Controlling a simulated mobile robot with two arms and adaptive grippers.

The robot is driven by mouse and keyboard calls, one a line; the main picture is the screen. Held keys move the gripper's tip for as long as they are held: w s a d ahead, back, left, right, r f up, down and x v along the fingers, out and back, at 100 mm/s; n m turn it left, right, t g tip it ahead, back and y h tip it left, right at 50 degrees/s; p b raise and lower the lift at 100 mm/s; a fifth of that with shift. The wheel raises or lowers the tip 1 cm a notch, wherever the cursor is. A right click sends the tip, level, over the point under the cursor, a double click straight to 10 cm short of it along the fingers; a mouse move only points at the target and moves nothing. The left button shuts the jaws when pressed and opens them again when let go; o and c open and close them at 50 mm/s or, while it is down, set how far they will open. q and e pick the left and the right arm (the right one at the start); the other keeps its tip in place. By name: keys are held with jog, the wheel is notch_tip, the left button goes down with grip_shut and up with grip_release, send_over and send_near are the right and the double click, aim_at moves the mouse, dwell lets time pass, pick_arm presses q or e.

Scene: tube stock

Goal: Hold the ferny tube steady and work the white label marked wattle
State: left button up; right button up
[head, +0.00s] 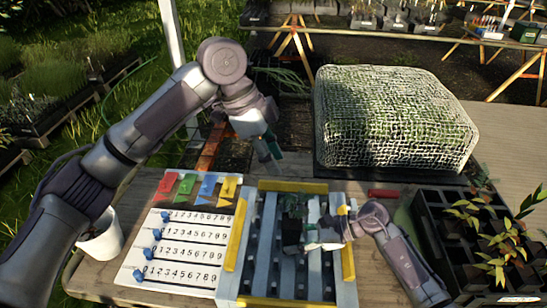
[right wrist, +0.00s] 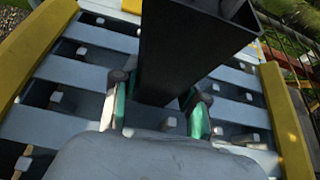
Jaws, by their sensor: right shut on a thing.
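A dark, square-sided tube (head: 291,231) with some green at its top stands at the slatted grey rack (head: 259,245); it looks black and tapered in the right wrist view (right wrist: 180,50). My right gripper (head: 303,238) is shut on this tube, with teal pads (right wrist: 160,108) on its two sides. I cannot tell for sure that it is the ferny one. My left gripper (head: 270,148) hangs above the table behind the rack, apart from the tube; its finger gap is unclear. I cannot make out a white label marked wattle in either view.
Yellow bars (head: 293,187) edge the rack. A white number board (head: 180,255) with blue pegs and coloured flags lies left of it. A mesh-covered block (head: 390,120) stands behind. A black crate (head: 440,235) of seedlings is at right; a white bucket (head: 103,240) is at left.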

jog(key=o, duration=0.9)
jog(key=shift+o, duration=0.2)
jog(key=v, duration=1.2)
jog(key=shift+f, duration=0.1)
